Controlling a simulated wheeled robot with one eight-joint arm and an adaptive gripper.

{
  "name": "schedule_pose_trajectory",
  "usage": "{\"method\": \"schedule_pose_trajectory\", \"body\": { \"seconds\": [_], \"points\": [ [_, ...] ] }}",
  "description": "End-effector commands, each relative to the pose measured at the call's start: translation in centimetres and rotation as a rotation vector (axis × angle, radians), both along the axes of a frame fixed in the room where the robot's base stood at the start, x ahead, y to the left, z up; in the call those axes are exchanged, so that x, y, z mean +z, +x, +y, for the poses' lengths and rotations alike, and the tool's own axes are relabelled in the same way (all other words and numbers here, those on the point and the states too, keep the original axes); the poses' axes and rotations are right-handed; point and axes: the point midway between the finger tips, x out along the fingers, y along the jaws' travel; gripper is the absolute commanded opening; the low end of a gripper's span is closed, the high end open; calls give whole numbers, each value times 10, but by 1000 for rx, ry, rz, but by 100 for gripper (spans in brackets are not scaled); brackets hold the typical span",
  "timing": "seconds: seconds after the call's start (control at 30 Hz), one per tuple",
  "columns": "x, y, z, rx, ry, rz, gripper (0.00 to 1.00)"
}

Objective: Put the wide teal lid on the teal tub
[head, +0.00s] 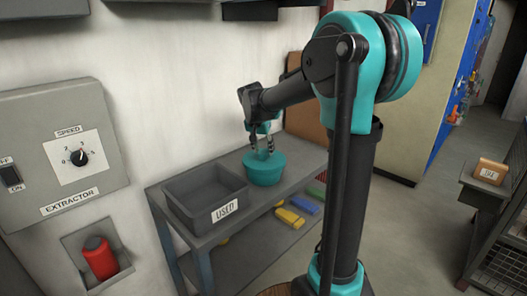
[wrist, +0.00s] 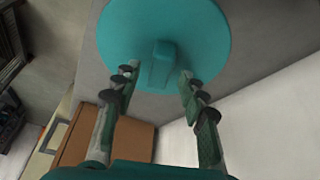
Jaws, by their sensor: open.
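The teal tub (head: 265,176) stands upright on the grey bench, next to the right end of a grey bin. The teal lid (head: 266,158) appears to lie on top of the tub; I cannot tell in the head view how evenly it sits. In the wrist view the lid (wrist: 205,35) is a wide teal disc with a block-shaped handle (wrist: 162,65), and it hides the tub. My gripper (head: 262,149) is just above the lid, pointing down. In the wrist view its open fingers (wrist: 156,74) are on either side of the handle, with gaps visible.
The grey bin labelled USED (head: 178,189) stands on the bench (head: 250,199) left of the tub. Yellow and blue items (head: 305,204) lie on the lower shelf. The wall with the extractor box (head: 60,150) is behind. A brown panel (head: 303,118) stands beyond the bench.

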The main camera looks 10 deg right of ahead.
Motion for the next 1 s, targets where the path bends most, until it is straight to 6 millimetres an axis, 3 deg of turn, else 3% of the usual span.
{"method": "schedule_pose_trajectory", "body": {
  "seconds": [0.4, 0.6, 0.83, 0.93, 1.0],
  "points": [
    [76, -27, 17, 1, 0, 0, 42],
    [96, -34, 21, 1, 0, 0, 42],
    [99, -38, 21, 4, 0, 1, 42],
    [80, -51, 12, 36, 3, 10, 42],
    [54, -70, 1, 81, 7, 19, 42]
  ]
}}
